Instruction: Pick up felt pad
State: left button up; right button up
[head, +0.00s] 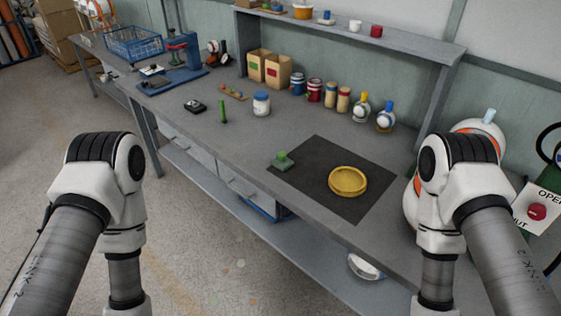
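A small green pad-like block (283,163) with a rounded green knob or ball on top sits at the left corner of a dark mat (320,200) on the workbench. I cannot tell for sure whether this green piece or another is the felt pad. A round yellow dish (347,181) lies on the mat to its right. Both my arms show at the left and right edges, with their forearms pointing down out of the picture. Neither gripper is in view.
The grey workbench (180,110) carries a blue press (180,65), a blue basket (134,43), a white jar (261,104), a green stick (223,112), cardboard boxes (268,68) and several cans and bottles along the back. A shelf (350,37) overhangs the rear. Bench around the mat's left is clear.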

aim_at(282, 162)
jog(key=z, duration=1.15)
jog(key=u, duration=1.15)
jog(key=i+j+u, duration=0.1)
jog(key=i+u, duration=0.55)
jog(key=k+j, duration=0.05)
